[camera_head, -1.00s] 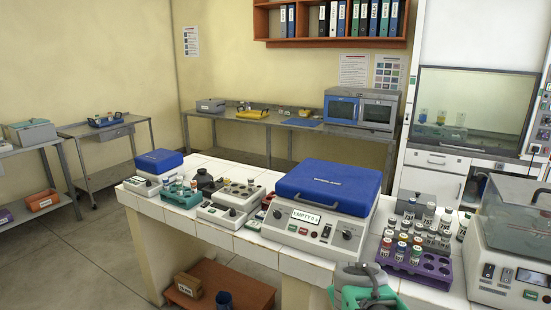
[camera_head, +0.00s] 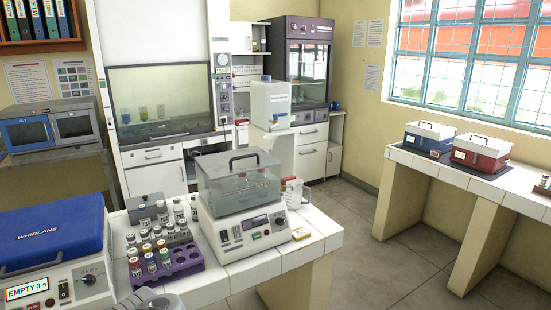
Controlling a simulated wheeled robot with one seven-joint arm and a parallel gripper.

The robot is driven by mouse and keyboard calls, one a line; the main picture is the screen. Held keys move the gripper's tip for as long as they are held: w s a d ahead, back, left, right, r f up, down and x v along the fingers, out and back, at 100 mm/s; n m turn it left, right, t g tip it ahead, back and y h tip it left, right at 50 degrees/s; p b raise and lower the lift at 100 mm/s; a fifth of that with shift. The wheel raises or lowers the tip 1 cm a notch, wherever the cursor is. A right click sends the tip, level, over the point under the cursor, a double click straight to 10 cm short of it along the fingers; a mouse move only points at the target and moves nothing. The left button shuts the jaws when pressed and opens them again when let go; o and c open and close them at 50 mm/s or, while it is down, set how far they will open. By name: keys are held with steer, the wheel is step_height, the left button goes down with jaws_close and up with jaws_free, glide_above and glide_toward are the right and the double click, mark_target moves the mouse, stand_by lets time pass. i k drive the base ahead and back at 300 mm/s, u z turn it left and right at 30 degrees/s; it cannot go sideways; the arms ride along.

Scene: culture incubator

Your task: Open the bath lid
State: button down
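The bath (camera_head: 240,225) is a white and grey box with a front panel of knobs, buttons and a small display. It stands on the white tiled bench near its right end. Its clear lid (camera_head: 238,180), with a dark handle (camera_head: 243,157) on top, sits down over it and looks shut. My gripper's fingers do not show. Only a grey piece, which looks like part of my arm, shows at the bottom edge, left of the bath and apart from it.
A purple rack (camera_head: 184,262) with capped vials stands left of the bath. A blue-lidded centrifuge (camera_head: 50,235) is at the far left. A white jug (camera_head: 296,192) is behind the bath on the right. Floor (camera_head: 395,265) is clear between this bench and the right bench (camera_head: 480,188).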

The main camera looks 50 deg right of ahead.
mark_target(227, 164)
steer(key=z, duration=1.4)
